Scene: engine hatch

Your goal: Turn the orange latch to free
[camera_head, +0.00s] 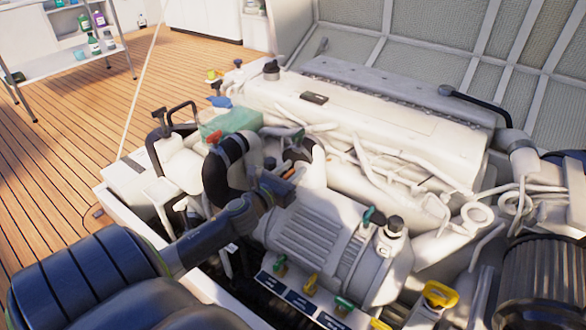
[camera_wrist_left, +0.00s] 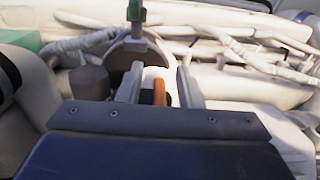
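The orange latch (camera_wrist_left: 159,92) shows in the left wrist view as a small upright orange piece between my two left fingers. In the head view only a small bit of orange (camera_head: 290,172) shows near the tip of my left gripper (camera_head: 288,180). In the left wrist view my left gripper (camera_wrist_left: 158,85) is open, with one finger on each side of the latch and gaps between. I cannot tell how deep the latch sits between the fingers. My right gripper is not in view.
A white engine (camera_head: 370,110) fills the middle. Thick black hoses (camera_head: 222,170) stand close beside my left gripper. Green and yellow handles (camera_head: 310,283) line the front. A green-handled part (camera_wrist_left: 136,14) rises just beyond the fingers. A shelf with bottles stands at upper left.

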